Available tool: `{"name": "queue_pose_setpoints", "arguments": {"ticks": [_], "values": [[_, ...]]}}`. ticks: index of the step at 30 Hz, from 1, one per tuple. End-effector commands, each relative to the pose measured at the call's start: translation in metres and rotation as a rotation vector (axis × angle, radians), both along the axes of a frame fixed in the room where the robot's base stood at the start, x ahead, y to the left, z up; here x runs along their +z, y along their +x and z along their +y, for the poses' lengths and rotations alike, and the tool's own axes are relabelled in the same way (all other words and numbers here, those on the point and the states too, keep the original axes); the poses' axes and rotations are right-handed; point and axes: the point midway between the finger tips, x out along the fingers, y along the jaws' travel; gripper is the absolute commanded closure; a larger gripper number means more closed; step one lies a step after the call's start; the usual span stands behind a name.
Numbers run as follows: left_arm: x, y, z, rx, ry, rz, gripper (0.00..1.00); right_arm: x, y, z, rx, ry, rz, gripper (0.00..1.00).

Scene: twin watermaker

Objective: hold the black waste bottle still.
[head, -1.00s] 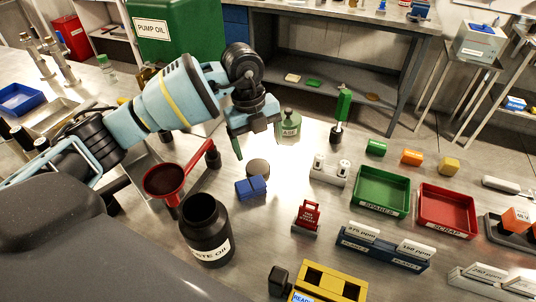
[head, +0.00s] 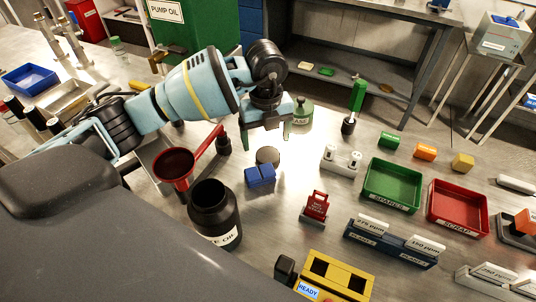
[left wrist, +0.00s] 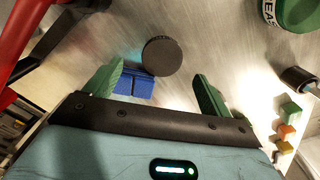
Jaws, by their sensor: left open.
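The black waste bottle (head: 212,212) stands upright and open-mouthed on the metal bench, its white label partly in view. I do not make it out in the left wrist view. My left gripper (head: 266,137) is open and empty, above the bench beyond the bottle and to its right, apart from it. In the left wrist view its green fingers (left wrist: 157,88) are spread, with a dark round cap (left wrist: 162,55) and a blue block (left wrist: 136,84) below and ahead of them. My right gripper is not in view.
A red funnel (head: 174,166) with a long handle is just left of the bottle. The blue block (head: 260,175) and round cap (head: 267,156) lie to its right. A green grease pot (head: 302,112) is behind.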

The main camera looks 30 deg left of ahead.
Motion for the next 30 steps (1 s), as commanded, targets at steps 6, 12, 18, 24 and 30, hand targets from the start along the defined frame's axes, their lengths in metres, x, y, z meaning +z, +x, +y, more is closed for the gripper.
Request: {"name": "queue_pose_setpoints", "arguments": {"ticks": [6, 12, 18, 24, 30], "values": [[-0.003, 0.000, 0.000, 0.000, -0.001, 0.001, 0.17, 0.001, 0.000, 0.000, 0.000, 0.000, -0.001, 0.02], [-0.029, 0.001, -0.004, -0.001, -0.001, 0.002, 0.17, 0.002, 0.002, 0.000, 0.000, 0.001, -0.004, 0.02], [-0.050, 0.001, -0.004, -0.001, 0.000, 0.001, 0.17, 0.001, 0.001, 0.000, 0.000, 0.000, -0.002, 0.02], [-0.051, 0.002, -0.004, -0.001, 0.000, -0.001, 0.17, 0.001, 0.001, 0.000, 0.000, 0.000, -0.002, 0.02], [-0.051, 0.002, -0.004, -0.001, -0.001, -0.001, 0.19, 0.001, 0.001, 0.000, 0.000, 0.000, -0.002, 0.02]]}}
